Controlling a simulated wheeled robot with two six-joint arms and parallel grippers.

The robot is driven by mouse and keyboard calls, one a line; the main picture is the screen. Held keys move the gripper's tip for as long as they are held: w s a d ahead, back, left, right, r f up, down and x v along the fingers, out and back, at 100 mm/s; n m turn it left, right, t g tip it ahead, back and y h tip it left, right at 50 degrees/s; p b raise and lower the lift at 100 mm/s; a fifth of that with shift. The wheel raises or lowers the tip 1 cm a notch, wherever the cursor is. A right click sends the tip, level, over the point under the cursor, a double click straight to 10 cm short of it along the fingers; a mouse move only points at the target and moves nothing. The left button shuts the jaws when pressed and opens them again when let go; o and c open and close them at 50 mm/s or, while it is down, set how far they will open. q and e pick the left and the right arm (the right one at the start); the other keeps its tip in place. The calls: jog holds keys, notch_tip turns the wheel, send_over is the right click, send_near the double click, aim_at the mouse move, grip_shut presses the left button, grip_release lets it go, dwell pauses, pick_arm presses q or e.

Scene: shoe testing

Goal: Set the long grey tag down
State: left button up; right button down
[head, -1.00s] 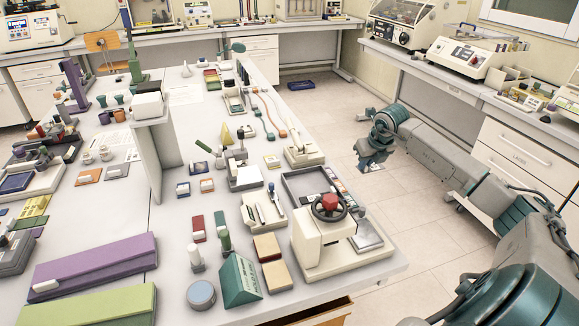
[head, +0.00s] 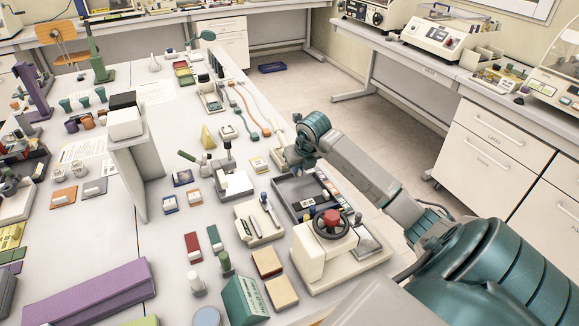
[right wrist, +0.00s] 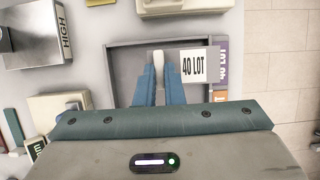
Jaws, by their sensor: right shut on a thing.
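My right gripper (head: 292,160) is over the back end of the grey tray (head: 287,190) on the bench. In the right wrist view its two blue fingers (right wrist: 158,72) point into the tray (right wrist: 118,75) and are shut on a narrow pale piece (right wrist: 158,58), which I take for the long grey tag. A white label reading "40 LOT" (right wrist: 194,67) shows just right of the fingers, over the tray's right side. I cannot tell whether it belongs to the held piece. My left gripper is not in view.
A purple strip reading "40 LOT" (right wrist: 222,60) lies along the tray's right edge. A cream press with a red-hubbed handwheel (head: 330,225) stands in front of the tray. A cream holder with tools (head: 260,220) is left of it. The floor is right of the bench edge.

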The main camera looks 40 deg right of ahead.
aim_at(288, 185)
jog(key=a, duration=0.2)
jog(key=a+p, duration=0.1)
jog(key=shift+w+a, duration=0.1)
jog(key=shift+w, duration=0.15)
notch_tip(288, 185, down, 3)
jog(key=shift+r+p, duration=0.15)
jog(key=shift+p, duration=0.9)
jog(key=shift+f, duration=0.65)
jog(key=c, duration=1.5)
grip_release()
jog(key=shift+c, duration=0.2)
